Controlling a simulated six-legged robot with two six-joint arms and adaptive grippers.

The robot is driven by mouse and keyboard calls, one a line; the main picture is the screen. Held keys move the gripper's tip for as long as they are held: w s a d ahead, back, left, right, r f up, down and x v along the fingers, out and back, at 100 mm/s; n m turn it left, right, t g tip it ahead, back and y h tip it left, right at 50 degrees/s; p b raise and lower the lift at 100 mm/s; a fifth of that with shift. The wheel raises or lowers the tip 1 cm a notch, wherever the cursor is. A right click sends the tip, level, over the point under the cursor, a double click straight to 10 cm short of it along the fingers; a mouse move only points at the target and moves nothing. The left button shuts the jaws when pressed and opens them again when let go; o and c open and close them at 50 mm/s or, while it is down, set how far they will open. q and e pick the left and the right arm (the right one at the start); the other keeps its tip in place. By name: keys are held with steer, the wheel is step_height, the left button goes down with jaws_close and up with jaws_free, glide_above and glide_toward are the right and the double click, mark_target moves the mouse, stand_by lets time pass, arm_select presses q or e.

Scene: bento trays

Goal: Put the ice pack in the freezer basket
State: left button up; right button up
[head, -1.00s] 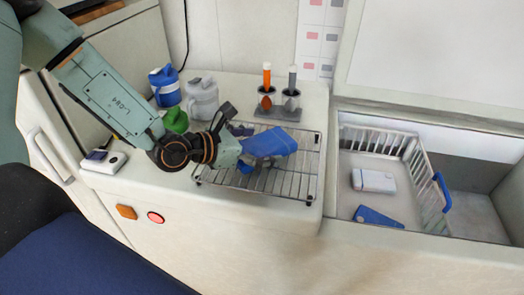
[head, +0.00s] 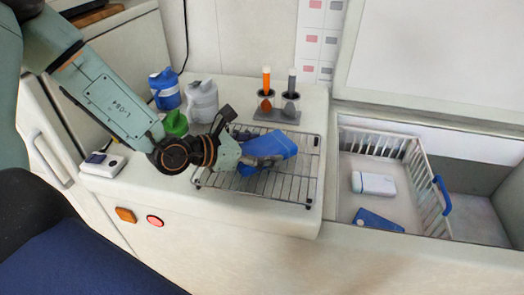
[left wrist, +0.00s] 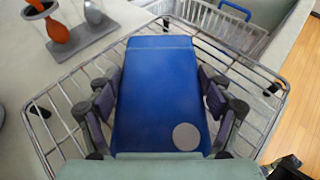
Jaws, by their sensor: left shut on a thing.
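The blue ice pack (head: 270,145) is on or just above the wire rack on the counter; I cannot tell whether it touches the wires. My left gripper (head: 250,152) is shut on it. In the left wrist view the ice pack (left wrist: 158,85) is a blue slab with a pale round spot, and the fingers of my left gripper (left wrist: 160,100) press on its two long sides. The freezer basket (head: 428,185) is a white wire basket with a blue handle, sunk in the open compartment at the right.
In the basket lie a white box (head: 374,184) and a flat blue pack (head: 378,220), with bare floor around them. The wire rack (head: 300,185) stands on the counter. Behind it are a holder (head: 277,115) with two upright tools, and several bottles and jugs (head: 201,100).

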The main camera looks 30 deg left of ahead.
mark_target(262, 147)
arm_select(q)
step_height(262, 147, up, 9)
steer(key=p, duration=0.4)
steer(key=shift+r, duration=0.1)
steer(key=shift+c, duration=0.2)
steer(key=shift+r+p, duration=0.4)
steer(key=shift+p, duration=0.1)
